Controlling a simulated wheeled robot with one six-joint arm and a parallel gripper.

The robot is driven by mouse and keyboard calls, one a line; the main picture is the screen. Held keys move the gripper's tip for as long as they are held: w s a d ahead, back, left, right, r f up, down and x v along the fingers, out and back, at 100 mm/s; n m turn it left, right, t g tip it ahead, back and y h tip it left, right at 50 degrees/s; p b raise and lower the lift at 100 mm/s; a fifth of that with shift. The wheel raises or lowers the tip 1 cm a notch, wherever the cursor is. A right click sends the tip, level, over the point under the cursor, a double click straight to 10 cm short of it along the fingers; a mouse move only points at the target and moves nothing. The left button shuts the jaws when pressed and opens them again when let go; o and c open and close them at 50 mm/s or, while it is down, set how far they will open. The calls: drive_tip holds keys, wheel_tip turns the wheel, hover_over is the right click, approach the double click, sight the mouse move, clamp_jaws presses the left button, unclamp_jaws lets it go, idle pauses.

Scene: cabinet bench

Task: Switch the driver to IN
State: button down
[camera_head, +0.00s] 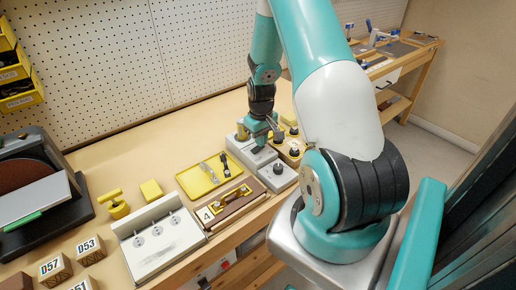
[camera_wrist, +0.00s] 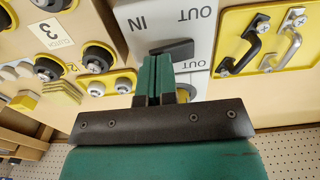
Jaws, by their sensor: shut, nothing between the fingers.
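The driver appears to be the grey box (camera_wrist: 205,30) with IN and OUT printed on it. It also shows in the head view (camera_head: 278,176), partly behind my arm. A black switch piece (camera_wrist: 178,48) sits on its face, between an upper OUT and a lower OUT label; IN is printed up and to the left. My gripper (camera_wrist: 160,60) is shut and empty, its green fingertips at the left end of the black piece. I cannot tell whether they touch it. In the head view my gripper (camera_head: 268,132) is over the box, small and partly hidden.
A yellow tray (camera_head: 190,183) with two handles lies left of the box. Black knobs (camera_wrist: 98,57) on yellow plates are on the other side. A white panel (camera_head: 158,242) and a wooden block marked 4 (camera_head: 232,205) stand near the front edge. A pegboard wall (camera_head: 130,60) is behind.

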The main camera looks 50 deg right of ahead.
drive_tip(key=shift+f+b, duration=0.3)
drive_tip(key=shift+f, duration=0.1)
drive_tip(key=shift+r, duration=0.1)
wheel_tip(320, 180, up, 7)
drive_tip(key=p, duration=0.5)
drive_tip(key=shift+p, duration=0.4)
idle(0.4)
drive_tip(key=w+a+r+n+t+y, duration=0.1)
drive_tip(key=a+r+n, duration=0.1)
drive_tip(key=a+r, duration=0.8)
drive_tip(key=a+r+n+y, duration=0.1)
drive_tip(key=a+r+n, duration=0.2)
drive_tip(key=a+r, duration=0.75)
drive_tip(key=s+a+r+n+y, duration=0.1)
drive_tip(key=s+a+r+n, duration=0.1)
drive_tip(key=s+a, duration=0.6)
drive_tip(key=s+a+r+n+g+y, duration=0.1)
drive_tip(key=s+a+r+n, duration=0.1)
drive_tip(key=s+a, duration=0.6)
drive_tip(key=shift+s+a+r+n, duration=0.15)
drive_tip(key=shift+a+r+n, duration=0.2)
drive_tip(key=shift+a, duration=0.6)
